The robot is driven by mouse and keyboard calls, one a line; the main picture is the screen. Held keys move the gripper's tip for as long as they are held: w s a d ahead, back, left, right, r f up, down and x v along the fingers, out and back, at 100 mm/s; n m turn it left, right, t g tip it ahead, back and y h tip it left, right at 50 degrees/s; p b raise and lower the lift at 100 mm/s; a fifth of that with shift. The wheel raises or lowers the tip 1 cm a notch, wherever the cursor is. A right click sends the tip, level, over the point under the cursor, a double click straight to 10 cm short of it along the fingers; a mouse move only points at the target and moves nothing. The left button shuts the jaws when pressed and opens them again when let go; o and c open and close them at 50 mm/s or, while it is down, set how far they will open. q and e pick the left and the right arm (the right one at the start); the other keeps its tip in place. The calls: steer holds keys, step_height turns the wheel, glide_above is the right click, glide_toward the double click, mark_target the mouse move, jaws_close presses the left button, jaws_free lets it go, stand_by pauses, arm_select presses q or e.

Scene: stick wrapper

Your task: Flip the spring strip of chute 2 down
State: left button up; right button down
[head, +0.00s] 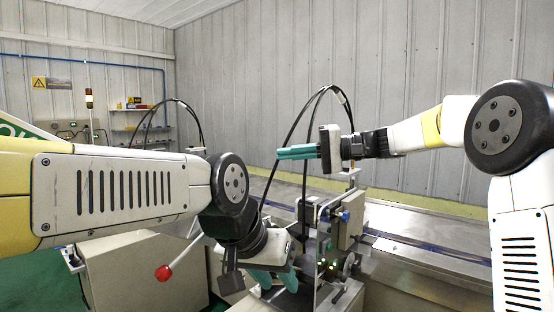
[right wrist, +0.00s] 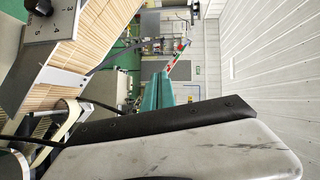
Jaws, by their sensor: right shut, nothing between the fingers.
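The stick wrapper machine (head: 350,228) stands at centre right in the head view, with a blue knob and small lit buttons. My right gripper (head: 284,153) is shut and empty above it, its teal fingers pointing left; they also show in the right wrist view (right wrist: 158,92). My left gripper (head: 275,280) is low beside the machine, its teal fingers apart, with nothing seen between them. In the right wrist view, rows of pale wooden sticks (right wrist: 95,42) lie at upper left, beside a numbered dial (right wrist: 57,5). I cannot make out chute 2 or its spring strip.
Black cables (head: 306,120) arch up behind the machine, close to my right gripper. A long metal conveyor (head: 430,245) runs to the right. A beige cabinet (head: 140,275) stands at lower left.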

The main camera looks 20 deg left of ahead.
steer(key=s+x, duration=0.2)
steer(key=x, duration=1)
steer(key=shift+s+d+f, duration=0.15)
steer(key=shift+s+d, duration=0.05)
steer(key=shift+s, duration=0.15)
steer(key=s+a+f+n, duration=0.1)
steer(key=s, duration=0.1)
steer(key=s+f+n+t+h, duration=0.1)
steer(key=s, duration=0.1)
steer(key=s+a+f+h, duration=0.1)
steer(key=s, duration=0.1)
steer(key=shift+s+a+f+n, duration=0.2)
steer(key=shift+a+f+n, duration=0.1)
steer(key=shift+f+n, duration=0.1)
steer(key=shift+w+r, duration=0.1)
